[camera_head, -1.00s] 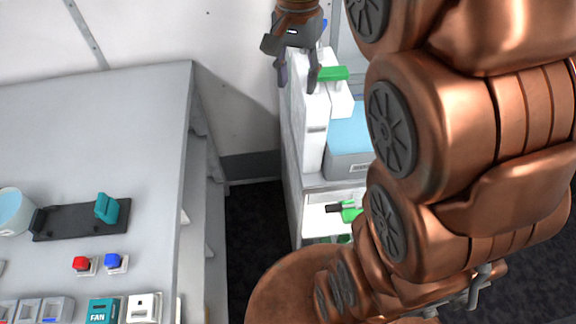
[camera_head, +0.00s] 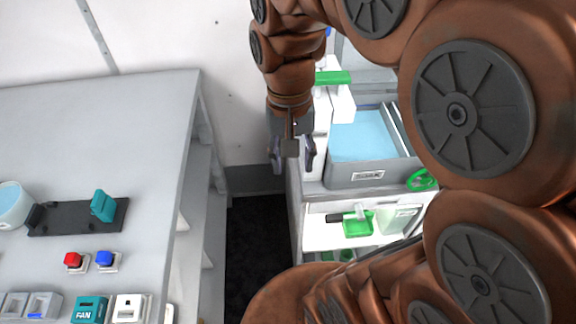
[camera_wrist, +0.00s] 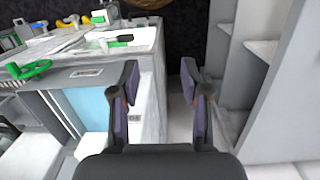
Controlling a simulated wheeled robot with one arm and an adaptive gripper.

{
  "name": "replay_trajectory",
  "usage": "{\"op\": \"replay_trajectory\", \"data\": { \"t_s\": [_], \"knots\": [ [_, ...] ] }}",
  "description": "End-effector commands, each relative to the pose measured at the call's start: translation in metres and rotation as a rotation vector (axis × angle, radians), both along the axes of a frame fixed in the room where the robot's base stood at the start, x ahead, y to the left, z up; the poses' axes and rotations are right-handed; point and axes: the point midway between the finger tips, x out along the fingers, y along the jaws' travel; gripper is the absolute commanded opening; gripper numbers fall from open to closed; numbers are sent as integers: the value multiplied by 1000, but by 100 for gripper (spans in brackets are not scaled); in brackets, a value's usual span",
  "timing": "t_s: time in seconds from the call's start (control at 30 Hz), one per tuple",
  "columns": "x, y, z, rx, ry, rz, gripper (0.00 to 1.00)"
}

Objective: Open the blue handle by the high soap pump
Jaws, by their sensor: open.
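My gripper (camera_head: 292,158) is open and empty. It hangs with its fingers pointing down, just left of the white unit, over the gap between the unit and the grey bench. In the wrist view my gripper's two fingers (camera_wrist: 160,82) stand apart with nothing between them. A small patch of blue (camera_head: 328,32) shows beside my arm at the top of the head view; I cannot tell whether it is the blue handle. No soap pump can be made out clearly. My arm hides part of the area around the unit's top.
The white unit carries a green handle (camera_head: 333,78), a grey tank with blue contents (camera_head: 368,138) and a green wheel (camera_head: 422,180). The grey bench (camera_head: 110,130) at left holds a red button (camera_head: 73,260) and a blue button (camera_head: 106,258). A dark floor gap (camera_head: 255,240) lies between.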

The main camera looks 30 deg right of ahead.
Motion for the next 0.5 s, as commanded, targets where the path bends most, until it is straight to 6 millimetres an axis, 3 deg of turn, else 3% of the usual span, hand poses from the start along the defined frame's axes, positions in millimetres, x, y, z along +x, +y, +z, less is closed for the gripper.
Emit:
{"op": "replay_trajectory", "data": {
  "t_s": [0.5],
  "knots": [
    [-6, 1, -5, 2, 4, 20, 46]
  ]
}}
